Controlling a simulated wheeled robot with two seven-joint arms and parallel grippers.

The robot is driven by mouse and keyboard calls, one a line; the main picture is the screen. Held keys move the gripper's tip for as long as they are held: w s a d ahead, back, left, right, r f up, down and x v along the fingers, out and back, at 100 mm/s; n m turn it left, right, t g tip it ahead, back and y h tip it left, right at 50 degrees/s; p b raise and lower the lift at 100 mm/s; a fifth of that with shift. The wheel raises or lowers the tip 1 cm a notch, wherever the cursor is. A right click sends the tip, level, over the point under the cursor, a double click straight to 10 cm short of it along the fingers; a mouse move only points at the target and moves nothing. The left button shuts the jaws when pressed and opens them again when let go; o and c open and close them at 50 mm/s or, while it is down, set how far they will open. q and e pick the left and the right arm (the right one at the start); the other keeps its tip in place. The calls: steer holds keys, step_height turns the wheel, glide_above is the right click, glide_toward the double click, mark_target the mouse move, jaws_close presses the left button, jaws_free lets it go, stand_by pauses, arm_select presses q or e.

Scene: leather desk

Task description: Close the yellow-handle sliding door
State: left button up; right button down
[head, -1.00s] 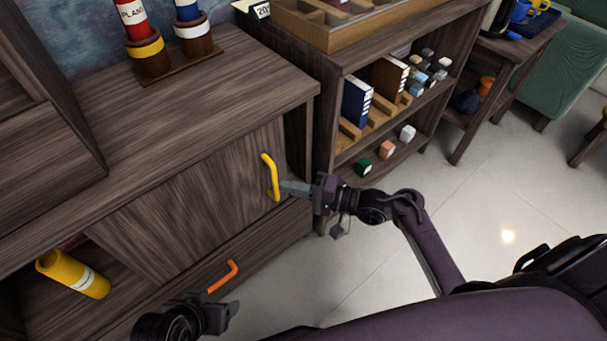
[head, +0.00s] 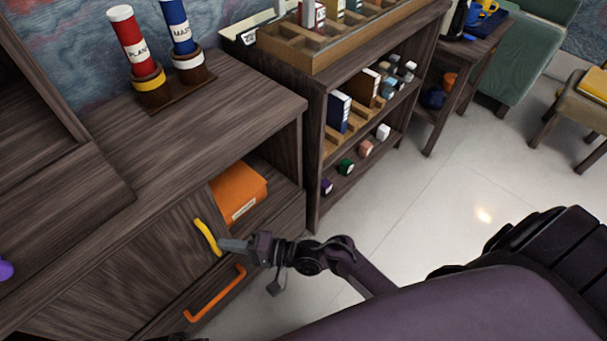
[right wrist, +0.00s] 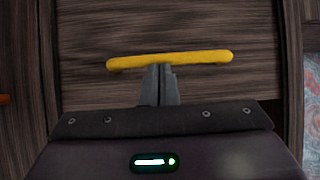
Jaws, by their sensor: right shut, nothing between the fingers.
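The sliding door (head: 145,268) is a dark wood panel in the low cabinet, with a yellow handle (head: 207,237) near its right edge. An opening shows to the right of the door, with an orange box (head: 238,190) inside. My right gripper (head: 224,245) is shut and empty, its fingertips against or very close to the handle's right side. In the right wrist view the fingertips (right wrist: 160,70) meet the middle of the yellow handle (right wrist: 190,58), and I cannot tell firm contact. The door's left end is hidden or out of frame.
An orange drawer handle (head: 214,294) sits below the door. Red and blue cylinders (head: 133,45) stand in holders on the cabinet top. A shelf unit (head: 316,150) with books and small blocks stands to the right.

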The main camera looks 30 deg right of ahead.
arm_select(q)
step_height(320, 180, down, 6)
steer(key=s+a+p, duration=0.1)
steer(key=shift+s+a+f+p, duration=0.25)
steer(key=shift+s+p, duration=0.1)
arm_select(e)
steer(key=s+a, duration=0.4)
steer(key=a, duration=0.7)
steer(key=shift+a, duration=0.15)
steer(key=shift+r, duration=0.1)
